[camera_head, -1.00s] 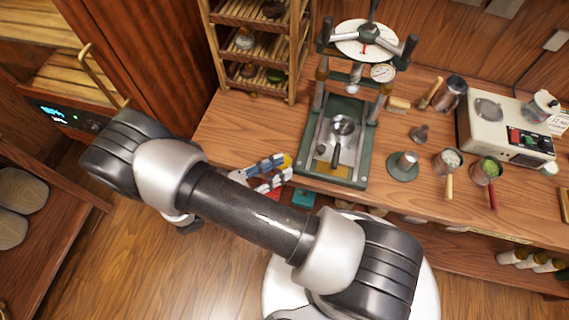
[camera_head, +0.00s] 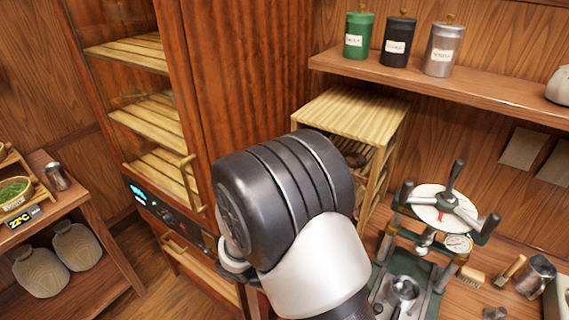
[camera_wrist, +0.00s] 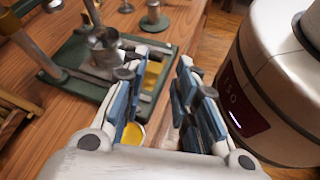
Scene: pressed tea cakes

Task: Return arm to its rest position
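My gripper (camera_wrist: 155,78) shows in the wrist view, with its two blue-padded fingers apart and nothing held between them. It is above the front edge of the wooden counter (camera_wrist: 65,150), beside the green press base (camera_wrist: 60,85). A metal cup (camera_wrist: 104,45) stands on that base, ahead of the left finger. A yellow round thing (camera_wrist: 133,134) shows partly behind the left finger; I cannot tell what it is.
The press (camera_head: 440,210) stands right of my arm in the head view. A slatted bamboo rack (camera_head: 350,112) stands behind my arm, and a tall wooden cabinet (camera_head: 245,70) is to its left. A shelf (camera_head: 460,88) with several canisters is above. My own white base is close right of my gripper.

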